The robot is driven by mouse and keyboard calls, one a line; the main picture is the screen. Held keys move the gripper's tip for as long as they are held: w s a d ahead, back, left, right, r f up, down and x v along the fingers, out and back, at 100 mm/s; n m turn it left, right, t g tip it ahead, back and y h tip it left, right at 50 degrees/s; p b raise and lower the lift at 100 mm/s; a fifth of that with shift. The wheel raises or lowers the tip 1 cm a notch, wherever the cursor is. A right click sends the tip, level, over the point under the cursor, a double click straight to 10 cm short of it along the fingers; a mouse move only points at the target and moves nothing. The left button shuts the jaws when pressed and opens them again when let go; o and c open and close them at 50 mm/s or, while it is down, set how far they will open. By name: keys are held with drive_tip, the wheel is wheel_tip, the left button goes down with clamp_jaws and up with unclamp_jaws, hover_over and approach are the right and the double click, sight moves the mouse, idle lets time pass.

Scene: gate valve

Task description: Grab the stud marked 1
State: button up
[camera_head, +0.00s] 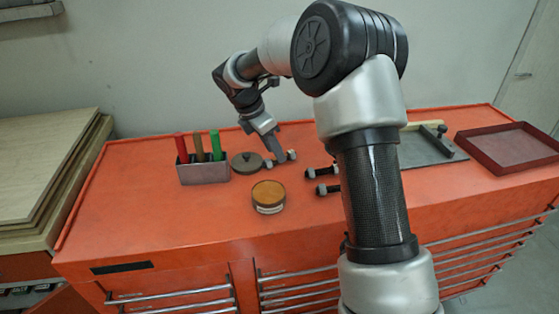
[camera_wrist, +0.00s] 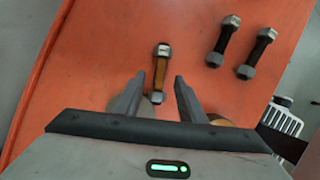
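One stud (camera_wrist: 160,74) with a yellowish shank and a nut at each end lies on the bench in line with the gap between my fingertips. It also shows in the head view (camera_head: 291,155), beside the fingers. Two dark-shanked studs lie apart from it, a nearer-in one (camera_wrist: 223,41) and an outer one (camera_wrist: 256,53); in the head view they lie to the right, partly behind my arm. I cannot read a number on any stud. My gripper (camera_wrist: 161,76) is open, its fingers on either side of the yellowish stud. I cannot tell whether they touch it.
The orange bench (camera_head: 130,220) also holds a grey box (camera_head: 204,173) of coloured sticks, a grey disc (camera_head: 246,164), a jar with an orange-brown lid (camera_head: 268,190), a grey plate (camera_head: 420,152) and a dark red tray (camera_head: 505,148). The front left of the bench is clear.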

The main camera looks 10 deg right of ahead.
drive_tip(key=x, duration=0.3)
drive_tip(key=shift+r, duration=0.1)
drive_tip(key=shift+c, duration=0.2)
clamp_jaws()
